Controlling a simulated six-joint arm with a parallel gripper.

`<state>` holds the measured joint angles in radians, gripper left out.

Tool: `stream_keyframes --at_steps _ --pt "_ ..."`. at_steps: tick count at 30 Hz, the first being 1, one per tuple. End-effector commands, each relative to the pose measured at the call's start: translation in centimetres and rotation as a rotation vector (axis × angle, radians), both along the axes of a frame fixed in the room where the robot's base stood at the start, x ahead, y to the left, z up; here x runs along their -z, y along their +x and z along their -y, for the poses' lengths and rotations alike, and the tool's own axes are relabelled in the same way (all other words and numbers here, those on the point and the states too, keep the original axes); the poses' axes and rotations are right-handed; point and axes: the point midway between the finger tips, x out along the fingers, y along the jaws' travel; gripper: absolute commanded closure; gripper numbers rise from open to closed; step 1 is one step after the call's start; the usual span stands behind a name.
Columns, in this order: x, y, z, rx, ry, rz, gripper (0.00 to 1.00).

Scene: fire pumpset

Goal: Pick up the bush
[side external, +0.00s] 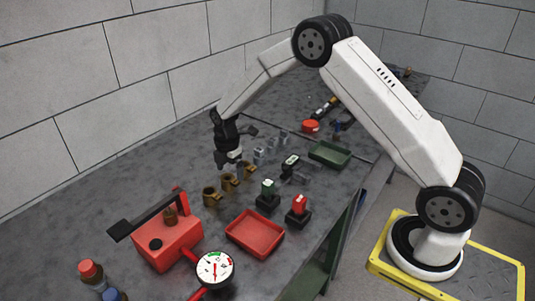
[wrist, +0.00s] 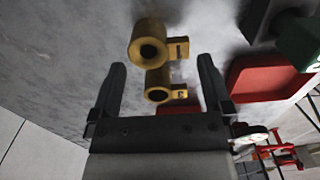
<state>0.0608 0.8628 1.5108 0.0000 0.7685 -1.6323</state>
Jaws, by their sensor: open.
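Several brass-coloured bushes, short hollow cylinders with small tabs, stand in a row on the grey bench. In the side view the near bush (side external: 210,197) and the middle bush (side external: 228,182) show clearly. The far one (side external: 247,168) is close beside my gripper (side external: 229,168). In the wrist view, one bush (wrist: 151,40) stands upright just past the fingertips. Another bush (wrist: 156,84) appears between the open fingers of my gripper (wrist: 162,65). The fingers are apart and hold nothing. I cannot tell their exact height above the bushes.
A red tray (side external: 255,235), a green switch (side external: 268,195) and a red switch (side external: 298,210) stand right of the bushes. A red pump box (side external: 165,245) with a lever and a gauge (side external: 215,268) is nearer. Grey blocks (side external: 259,155) and a green tray (side external: 330,153) lie beyond.

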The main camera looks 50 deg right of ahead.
Motion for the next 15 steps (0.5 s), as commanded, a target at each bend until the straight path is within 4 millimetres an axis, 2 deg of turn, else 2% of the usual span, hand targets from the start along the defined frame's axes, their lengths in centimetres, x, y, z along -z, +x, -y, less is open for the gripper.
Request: stream_keyframes --at_steps 8,15 --pt "0.7 0.0 -0.1 0.000 0.000 -0.001 0.00" --pt "3.1 0.1 -0.3 0.000 0.000 -0.002 0.00"
